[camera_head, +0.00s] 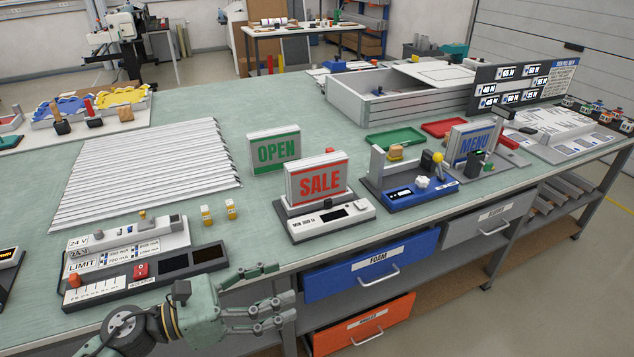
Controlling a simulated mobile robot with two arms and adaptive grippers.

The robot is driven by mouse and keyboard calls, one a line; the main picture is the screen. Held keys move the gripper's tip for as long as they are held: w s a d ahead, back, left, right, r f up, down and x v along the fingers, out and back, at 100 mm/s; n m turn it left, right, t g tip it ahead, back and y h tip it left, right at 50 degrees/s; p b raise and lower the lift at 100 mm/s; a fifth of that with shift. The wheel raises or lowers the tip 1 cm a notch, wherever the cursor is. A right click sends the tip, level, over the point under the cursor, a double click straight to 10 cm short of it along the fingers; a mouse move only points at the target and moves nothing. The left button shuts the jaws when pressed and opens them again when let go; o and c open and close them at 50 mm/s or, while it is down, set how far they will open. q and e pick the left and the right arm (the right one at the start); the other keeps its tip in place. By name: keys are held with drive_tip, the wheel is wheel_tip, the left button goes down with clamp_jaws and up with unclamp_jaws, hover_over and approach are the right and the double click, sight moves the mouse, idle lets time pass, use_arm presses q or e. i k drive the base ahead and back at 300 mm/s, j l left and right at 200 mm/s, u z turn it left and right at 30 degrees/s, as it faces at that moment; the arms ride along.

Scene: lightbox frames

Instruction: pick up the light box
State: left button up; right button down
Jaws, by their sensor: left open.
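Several sign-like light boxes stand on the green worktop. A white-framed box with green OPEN lettering (274,151) stands upright at the middle. A box with red SALE lettering (319,182) stands on a grey and white base unit (331,219) in front of it. A box with blue MENU lettering (472,144) stands farther right, partly hidden by a fixture. My left gripper (282,296) is open and empty at the front edge of the table, below and left of the SALE box and apart from it. My right gripper is not in view.
A panel with LIMIT and 24V labels (125,257) lies left, near my left arm. White strips (145,172) cover the left worktop. A blue fixture (415,193) stands right of SALE. Blue (370,264) and orange (362,326) drawers sit below the edge. A grey crate (395,101) stands behind.

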sight(308, 180)
drive_tip(key=i, duration=1.5)
